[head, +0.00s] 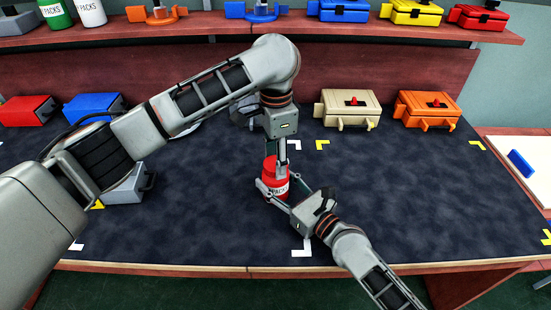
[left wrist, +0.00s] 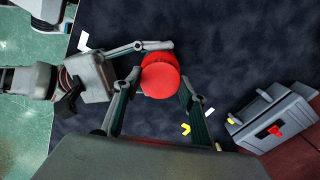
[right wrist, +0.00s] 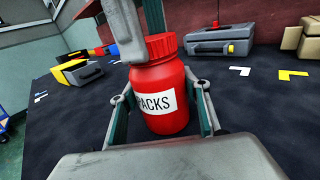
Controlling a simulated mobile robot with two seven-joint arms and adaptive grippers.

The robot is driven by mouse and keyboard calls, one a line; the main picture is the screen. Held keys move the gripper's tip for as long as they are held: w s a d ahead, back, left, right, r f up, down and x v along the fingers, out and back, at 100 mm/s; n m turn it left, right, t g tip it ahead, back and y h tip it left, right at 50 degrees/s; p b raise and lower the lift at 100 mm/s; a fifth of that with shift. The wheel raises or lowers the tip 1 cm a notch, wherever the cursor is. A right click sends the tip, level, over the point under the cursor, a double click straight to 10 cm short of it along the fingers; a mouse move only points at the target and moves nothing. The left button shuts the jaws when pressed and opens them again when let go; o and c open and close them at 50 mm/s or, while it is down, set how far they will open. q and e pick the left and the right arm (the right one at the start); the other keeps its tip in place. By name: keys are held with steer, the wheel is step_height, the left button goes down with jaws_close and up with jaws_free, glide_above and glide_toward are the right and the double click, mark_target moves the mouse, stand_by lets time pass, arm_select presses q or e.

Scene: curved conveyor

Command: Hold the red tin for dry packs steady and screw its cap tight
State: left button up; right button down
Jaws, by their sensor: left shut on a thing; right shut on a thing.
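The red tin (head: 277,193), with a white PACKS label, stands upright near the middle of the dark worktop. Its red ribbed cap (right wrist: 162,45) sits on its neck; how tight it is cannot be told. My right gripper (head: 280,187) comes from the front right and is shut on the tin's body, its fingers on either side of the label in the right wrist view. My left gripper (left wrist: 160,80) points down from above and is shut on the cap, which shows round from above in the left wrist view. A left finger hides part of the cap in the right wrist view.
At the back stand a tan case (head: 349,112), an orange case (head: 428,111), a blue case (head: 92,105) and a red case (head: 27,111). A grey case (head: 127,186) is at the left. A shelf (head: 370,28) runs above. The worktop's right side is clear.

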arm_select(q)
steer(key=m, duration=0.8)
steer(key=o, duration=1.3)
step_height(320, 180, up, 12)
arm_select(e)
steer(key=c, duration=1)
jaws_free()
